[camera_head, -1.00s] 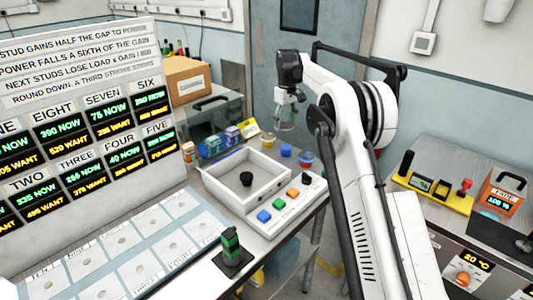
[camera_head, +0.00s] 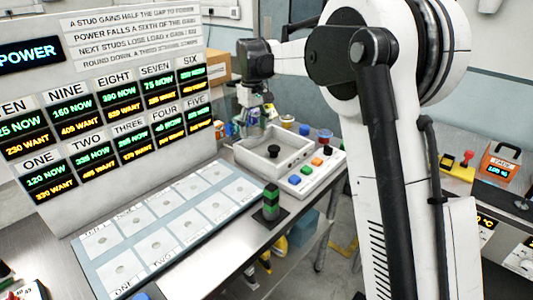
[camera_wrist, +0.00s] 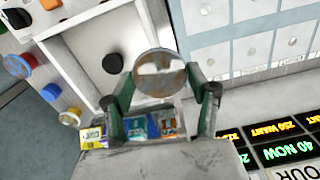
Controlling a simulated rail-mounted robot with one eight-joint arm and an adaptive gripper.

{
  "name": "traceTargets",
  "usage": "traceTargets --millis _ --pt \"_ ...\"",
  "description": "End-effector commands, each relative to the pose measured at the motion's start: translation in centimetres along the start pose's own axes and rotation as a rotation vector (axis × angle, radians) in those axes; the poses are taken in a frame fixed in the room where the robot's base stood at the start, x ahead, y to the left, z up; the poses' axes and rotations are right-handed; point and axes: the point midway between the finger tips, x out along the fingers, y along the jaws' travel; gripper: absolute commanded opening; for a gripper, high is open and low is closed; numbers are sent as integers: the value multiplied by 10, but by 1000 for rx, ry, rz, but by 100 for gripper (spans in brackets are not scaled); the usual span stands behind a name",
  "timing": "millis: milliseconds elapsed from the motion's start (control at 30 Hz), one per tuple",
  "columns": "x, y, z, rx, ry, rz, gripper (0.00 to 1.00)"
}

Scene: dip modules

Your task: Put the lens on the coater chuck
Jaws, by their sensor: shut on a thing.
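The lens (camera_wrist: 160,72) is a round glassy disc with a brownish rim, seen in the wrist view. My gripper (camera_wrist: 162,90) is shut on it, with one green-grey finger on each side. In the head view my gripper (camera_head: 252,118) hangs just behind and left of the white open basin; the lens is hard to make out there. A short black round post (camera_head: 273,150), which looks like the coater chuck, stands inside the basin with nothing on it. It also shows in the wrist view (camera_wrist: 113,63), up and left of the lens and apart from it.
The white basin (camera_head: 246,158) has raised walls and a front panel with coloured buttons (camera_head: 307,170). A green and black block (camera_head: 271,203) stands in front. A tray of pale numbered cells (camera_head: 150,225) lies left, below an upright display board (camera_head: 110,110). Small coloured jars stand behind.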

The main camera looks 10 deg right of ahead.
Motion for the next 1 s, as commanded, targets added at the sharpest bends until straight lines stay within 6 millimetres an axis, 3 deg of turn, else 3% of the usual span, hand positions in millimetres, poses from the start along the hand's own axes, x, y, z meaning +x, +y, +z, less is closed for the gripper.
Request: traceTargets --millis 133,600,867,1000 --pt "10 15 -2 4 0 0 36" --pt "61 100 -22 2 0 0 36" --pt "73 112 -25 1 0 0 36" --pt "88 112 -25 1 0 0 36"
